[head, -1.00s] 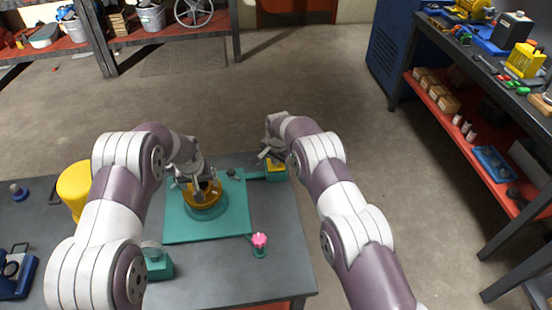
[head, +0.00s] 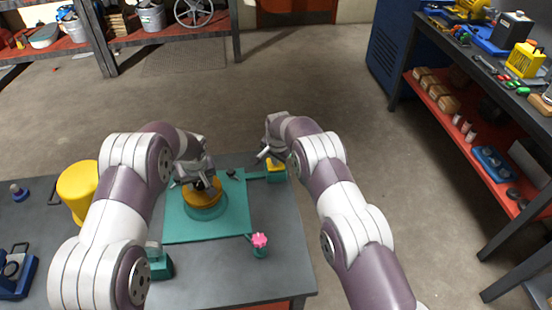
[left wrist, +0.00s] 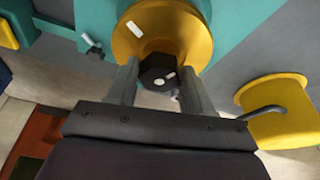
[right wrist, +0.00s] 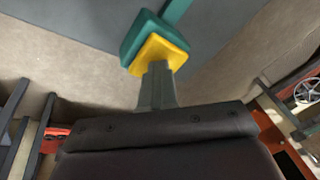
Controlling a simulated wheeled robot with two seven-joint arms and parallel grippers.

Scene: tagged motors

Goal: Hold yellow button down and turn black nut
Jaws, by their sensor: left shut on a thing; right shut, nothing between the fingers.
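The black nut (left wrist: 157,72) sits at the centre of a golden disc (left wrist: 190,22) in the left wrist view. In the head view the disc (head: 203,195) rests on a round teal base on a teal plate (head: 180,229). My left gripper (head: 205,187) comes down over the disc; its fingers (left wrist: 160,88) are shut on the nut, one on each side. The yellow button (right wrist: 163,53) tops a teal block in the right wrist view. My right gripper (right wrist: 157,72) is shut and empty, its fingertips at the button and appearing to touch it.
A pink knob (head: 259,240) stands at the plate's front right corner. A yellow drum (head: 76,188) stands left of my left arm, and a blue device (head: 15,275) lies at the table's left. A small dark knob (head: 231,173) stands near the plate's back edge.

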